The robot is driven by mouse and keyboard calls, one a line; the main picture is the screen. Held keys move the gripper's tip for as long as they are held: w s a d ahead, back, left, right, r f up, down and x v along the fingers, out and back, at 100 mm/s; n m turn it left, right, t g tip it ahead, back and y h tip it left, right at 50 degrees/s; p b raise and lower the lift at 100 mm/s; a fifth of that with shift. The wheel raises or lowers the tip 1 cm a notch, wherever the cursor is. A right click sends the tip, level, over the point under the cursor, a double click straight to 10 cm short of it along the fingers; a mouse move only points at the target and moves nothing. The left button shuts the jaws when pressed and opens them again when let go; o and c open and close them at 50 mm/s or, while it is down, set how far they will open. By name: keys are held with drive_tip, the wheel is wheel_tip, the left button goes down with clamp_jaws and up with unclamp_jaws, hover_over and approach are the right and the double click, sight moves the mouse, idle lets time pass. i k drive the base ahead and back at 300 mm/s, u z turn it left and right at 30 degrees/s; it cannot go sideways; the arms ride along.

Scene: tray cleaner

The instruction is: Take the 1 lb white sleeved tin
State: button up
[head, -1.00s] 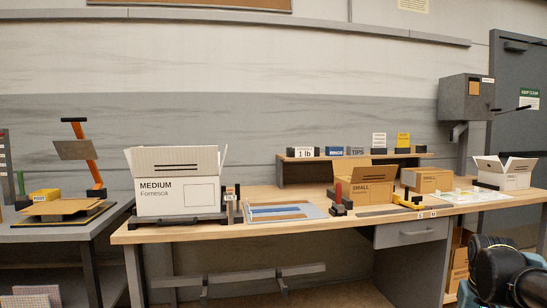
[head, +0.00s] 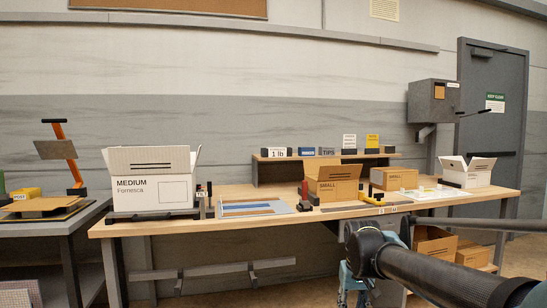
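The white item marked "1 lb" (head: 277,153) stands at the left end of the small raised shelf at the back of the workbench. It has dark ends, and its exact shape is too small to tell. My arm reaches in from the lower right, well in front of the bench. A teal and grey part, likely my gripper (head: 354,292), hangs below the arm's black joint at the bottom edge. It is cut off by the frame, so its fingers cannot be made out. It is far from the white item.
The raised shelf (head: 255,172) also holds a blue item (head: 306,152), a "TIPS" item (head: 327,152) and upright cards. In front are a MEDIUM box (head: 150,190), a flat mat (head: 255,208) and an open SMALL box (head: 333,188). Boxes (head: 436,246) sit below the bench at right.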

sight(268, 152)
drive_tip(key=u, duration=0.05)
drive_tip(key=i, duration=1)
drive_tip(key=z, duration=0.05)
